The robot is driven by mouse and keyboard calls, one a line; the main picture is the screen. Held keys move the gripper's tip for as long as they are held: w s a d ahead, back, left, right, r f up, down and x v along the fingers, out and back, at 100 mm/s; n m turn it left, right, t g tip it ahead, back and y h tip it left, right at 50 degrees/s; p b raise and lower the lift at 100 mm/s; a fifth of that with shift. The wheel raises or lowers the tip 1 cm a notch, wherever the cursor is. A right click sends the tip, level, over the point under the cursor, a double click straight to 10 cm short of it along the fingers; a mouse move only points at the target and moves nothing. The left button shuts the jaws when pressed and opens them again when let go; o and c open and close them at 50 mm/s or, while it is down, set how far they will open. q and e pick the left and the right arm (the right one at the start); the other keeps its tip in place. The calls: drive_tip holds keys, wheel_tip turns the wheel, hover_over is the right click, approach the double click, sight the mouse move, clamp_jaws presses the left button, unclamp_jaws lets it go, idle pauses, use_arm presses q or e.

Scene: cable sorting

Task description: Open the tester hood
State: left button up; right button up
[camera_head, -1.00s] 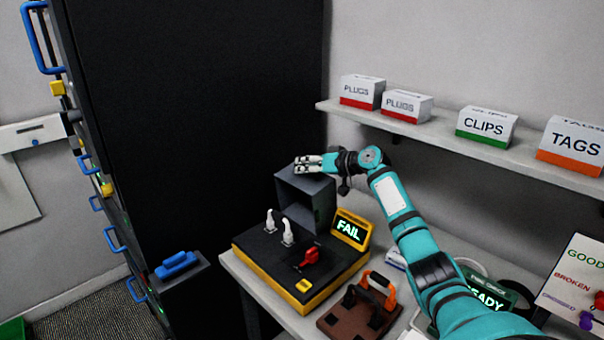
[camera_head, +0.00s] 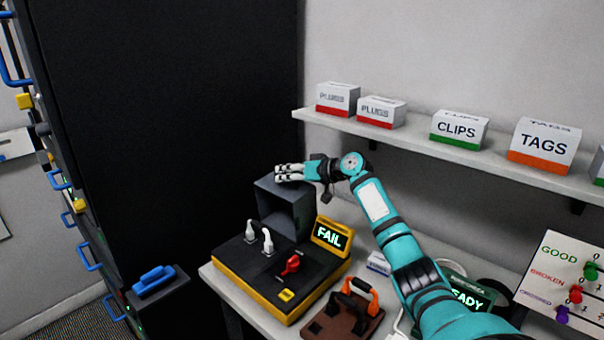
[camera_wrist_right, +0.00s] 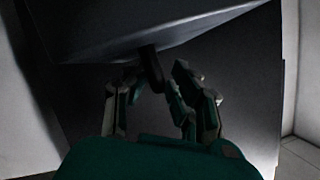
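The tester (camera_head: 244,285) is a yellow and black box on the bench, with a lit FAIL display (camera_head: 329,237). Its grey hood (camera_head: 272,198) stands raised at the back, its hollow side facing the front, and the deck below is uncovered. My right gripper (camera_head: 288,173) is at the hood's top edge. In the right wrist view, the gripper's fingers (camera_wrist_right: 152,92) are apart, with a dark bar (camera_wrist_right: 151,68) between them below the hood's grey face (camera_wrist_right: 140,25). A gap shows left of the bar; firm contact is not clear. My left gripper is out of view.
White plugs (camera_head: 267,240) and a red part (camera_head: 290,265) are on the tester deck. A brown fixture with an orange handle (camera_head: 335,318) sits in front. A shelf (camera_head: 400,140) with labelled boxes is behind my arm; a tall dark cabinet (camera_head: 170,120) stands left.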

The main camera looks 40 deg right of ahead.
drive_tip(key=v, duration=1.1)
drive_tip(key=shift+w, duration=0.1)
